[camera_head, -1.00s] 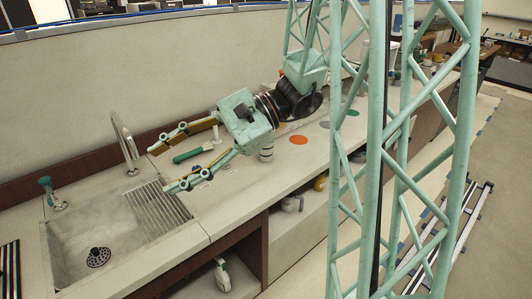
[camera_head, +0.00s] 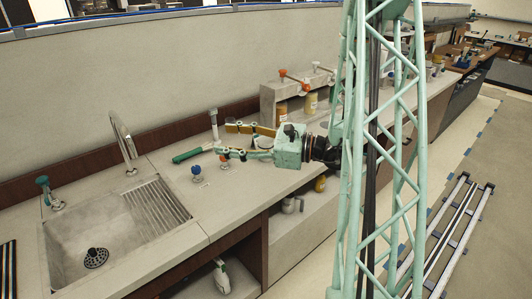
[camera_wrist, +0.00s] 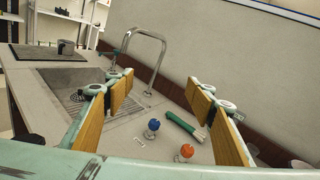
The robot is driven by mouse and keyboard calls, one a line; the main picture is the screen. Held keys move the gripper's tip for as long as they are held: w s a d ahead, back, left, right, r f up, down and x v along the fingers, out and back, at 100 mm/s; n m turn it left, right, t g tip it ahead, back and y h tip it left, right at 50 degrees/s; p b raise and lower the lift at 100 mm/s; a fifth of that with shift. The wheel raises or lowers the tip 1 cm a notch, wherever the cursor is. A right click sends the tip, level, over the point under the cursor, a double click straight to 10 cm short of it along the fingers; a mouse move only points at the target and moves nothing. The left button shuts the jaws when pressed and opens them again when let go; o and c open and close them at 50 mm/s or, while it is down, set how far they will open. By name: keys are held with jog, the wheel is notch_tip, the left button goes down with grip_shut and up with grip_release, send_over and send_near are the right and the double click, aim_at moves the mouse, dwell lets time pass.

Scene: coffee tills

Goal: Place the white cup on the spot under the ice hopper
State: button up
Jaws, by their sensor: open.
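I cannot make out the white cup or the ice hopper for certain in either view. My gripper (camera_head: 226,140) is open and empty above the counter, right of the sink, with its fingers pointing left towards the sink. In the wrist view my gripper (camera_wrist: 160,80) shows two wood-coloured finger pads spread wide, with nothing between them. My arm and lattice column hide part of the counter in the head view.
A blue knob (camera_head: 196,170), an orange knob (camera_head: 224,162) and a green-handled tool (camera_head: 187,155) are near my fingers. A sink (camera_head: 110,235) with a tall tap (camera_head: 123,145) is left. A dark pot (camera_wrist: 66,47) sits beyond the sink.

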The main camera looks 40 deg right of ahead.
jog(key=d+f+m+t+h, duration=0.3)
jog(key=d+f+m+h, duration=0.35)
jog(key=d, duration=0.65)
jog(key=m+h+b, duration=0.1)
jog(key=m+h, duration=0.2)
send_near(271, 145)
jog(key=shift+s+a+r, duration=0.15)
jog(key=shift+s+r, duration=0.05)
jog(key=shift+w, duration=0.1)
jog(key=shift+w+b, duration=0.65)
jog(key=shift+w, duration=3.55)
jog(key=shift+w, duration=0.1)
jog(key=shift+w+f+b, duration=0.15)
jog(key=shift+w+b, duration=0.15)
jog(key=shift+w, duration=0.5)
jog(key=shift+w+f+b, duration=0.1)
jog(key=shift+w+b, duration=0.15)
jog(key=shift+w, duration=1.45)
